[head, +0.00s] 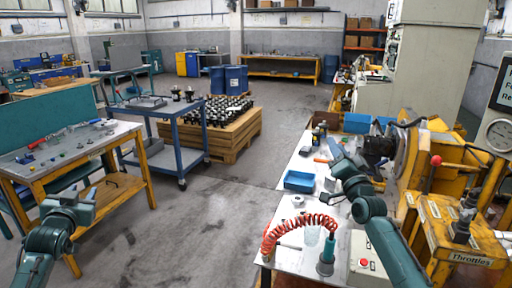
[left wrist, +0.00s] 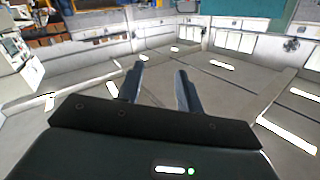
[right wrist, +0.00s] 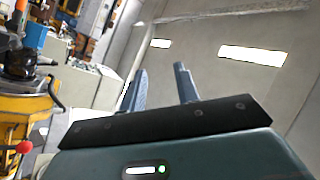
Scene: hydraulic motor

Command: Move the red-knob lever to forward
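The red-knob lever (head: 436,160) stands on the yellow machine at the right of the head view. Its red ball is on a thin stem, which leans slightly. The red knob (right wrist: 24,147) also shows at the lower left of the right wrist view. My right gripper (head: 337,148) is open and empty, over the white table to the left of the lever and apart from it. Its fingers (right wrist: 161,85) are spread in the right wrist view. My left gripper (head: 88,202) is open and empty near the left workbench, and its fingers (left wrist: 160,82) are spread.
A dark screen (head: 503,85) with cut-off text and a round gauge (head: 498,136) are at the right edge. A "Throttles" box (head: 470,258) with dark levers stands below. The white table holds a blue tray (head: 299,181) and a red coiled hose (head: 297,222). The middle floor is clear.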

